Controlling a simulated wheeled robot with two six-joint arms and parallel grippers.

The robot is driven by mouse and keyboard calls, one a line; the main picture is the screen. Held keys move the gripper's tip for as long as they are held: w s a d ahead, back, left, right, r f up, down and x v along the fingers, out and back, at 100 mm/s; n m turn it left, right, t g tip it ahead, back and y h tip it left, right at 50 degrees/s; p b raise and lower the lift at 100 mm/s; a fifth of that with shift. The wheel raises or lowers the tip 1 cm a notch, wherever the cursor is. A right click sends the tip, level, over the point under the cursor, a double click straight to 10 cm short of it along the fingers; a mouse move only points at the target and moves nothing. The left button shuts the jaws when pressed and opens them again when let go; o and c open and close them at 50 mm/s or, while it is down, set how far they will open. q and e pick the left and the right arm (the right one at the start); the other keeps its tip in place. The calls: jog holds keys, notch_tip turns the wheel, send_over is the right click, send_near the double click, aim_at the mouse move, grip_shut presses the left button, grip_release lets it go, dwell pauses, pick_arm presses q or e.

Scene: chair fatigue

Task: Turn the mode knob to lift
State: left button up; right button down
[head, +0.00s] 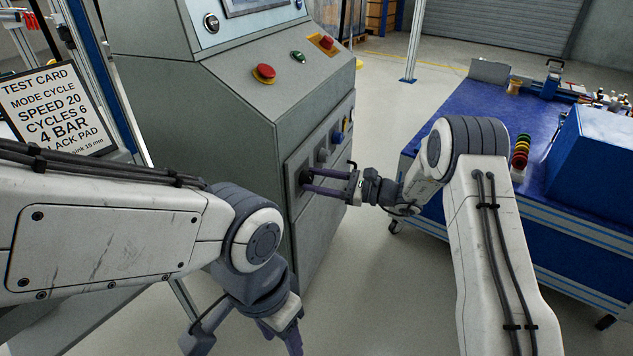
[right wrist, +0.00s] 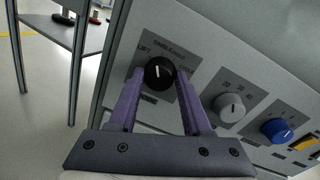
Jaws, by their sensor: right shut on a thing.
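The mode knob is black and round with a white pointer line, and it shows in the right wrist view (right wrist: 159,72) on a grey label plate of the machine's front panel. Its pointer is near upright in the picture. The word LIFT is printed to its upper left; the other lettering is partly unreadable. My right gripper (right wrist: 160,80) is shut on the knob, one purple finger on each side. In the head view my right gripper (head: 305,180) reaches the panel from the right and hides most of the knob. My left gripper (head: 245,340) hangs low, partly cut off.
A grey knob (right wrist: 229,107) and a blue knob (right wrist: 277,131) sit right of the mode knob. A red button (head: 264,73) is on the sloping console. A test card (head: 58,105) reads MODE CYCLE. A blue workbench (head: 470,105) stands at right.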

jog(key=n+b, duration=0.1)
jog(key=n, duration=0.2)
jog(key=shift+d+f, duration=0.1)
jog(key=shift+n+b, duration=1)
jog(key=shift+n, duration=0.1)
jog(key=shift+h, duration=0.3)
jog(key=shift+c, duration=1.7)
grip_release()
